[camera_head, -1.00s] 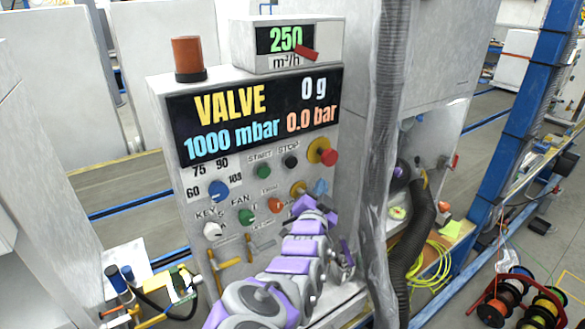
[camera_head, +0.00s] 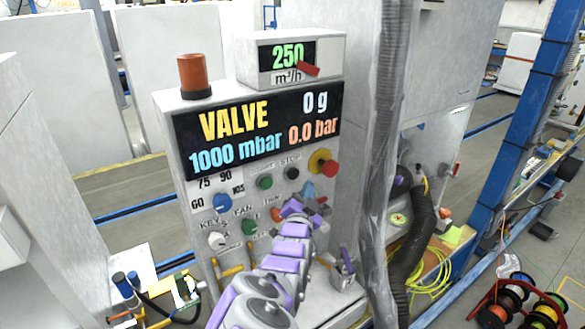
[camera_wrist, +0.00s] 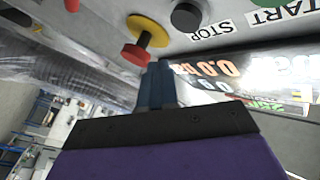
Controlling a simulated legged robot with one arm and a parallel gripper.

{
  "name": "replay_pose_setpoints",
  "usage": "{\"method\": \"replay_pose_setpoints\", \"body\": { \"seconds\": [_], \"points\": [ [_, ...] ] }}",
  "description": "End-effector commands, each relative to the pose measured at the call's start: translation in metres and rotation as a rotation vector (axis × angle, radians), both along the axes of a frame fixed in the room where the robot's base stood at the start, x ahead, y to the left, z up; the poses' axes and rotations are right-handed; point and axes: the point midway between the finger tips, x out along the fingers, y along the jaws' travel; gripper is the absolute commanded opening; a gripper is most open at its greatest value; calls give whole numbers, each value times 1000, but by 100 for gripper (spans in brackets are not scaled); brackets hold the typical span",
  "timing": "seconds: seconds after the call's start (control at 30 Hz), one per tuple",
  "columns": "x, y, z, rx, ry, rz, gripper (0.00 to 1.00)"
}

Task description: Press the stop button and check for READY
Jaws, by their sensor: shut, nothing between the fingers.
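The black stop button (camera_head: 292,173) sits under the STOP label on the grey control panel (camera_head: 180,179), right of the green START button (camera_head: 264,182). It also shows at the top of the wrist view (camera_wrist: 186,17). The large display (camera_head: 250,130) reads VALVE, 0 g, 1000 mbar and 0.0 bar; no READY shows. My gripper (camera_head: 307,186) is shut and empty in front of the panel, just below the stop button in the head view. In the wrist view its blue fingers (camera_wrist: 158,72) appear apart from the black button, close to the red knob.
A red knob on a yellow base (camera_head: 328,168) sits right of the stop button. A blue knob (camera_head: 222,203), a white key switch (camera_head: 217,241) and a green fan knob (camera_head: 249,227) lie lower left. A thick grey hose (camera_head: 385,120) hangs right of the panel.

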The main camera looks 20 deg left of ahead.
Motion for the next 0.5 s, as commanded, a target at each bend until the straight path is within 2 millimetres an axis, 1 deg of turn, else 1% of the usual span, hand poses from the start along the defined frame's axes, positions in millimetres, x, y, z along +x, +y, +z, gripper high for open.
{"method": "replay_pose_setpoints", "body": {
  "seconds": [0.03, 0.1, 0.23, 0.5],
  "points": [
    [5, 5, 4, 5, 3, 0, 0],
    [10, 9, 3, 3, 5, -4, 0],
    [18, 23, 0, 3, 5, 1, 0],
    [26, 32, 0, -1, 0, -3, 0]
  ]
}}
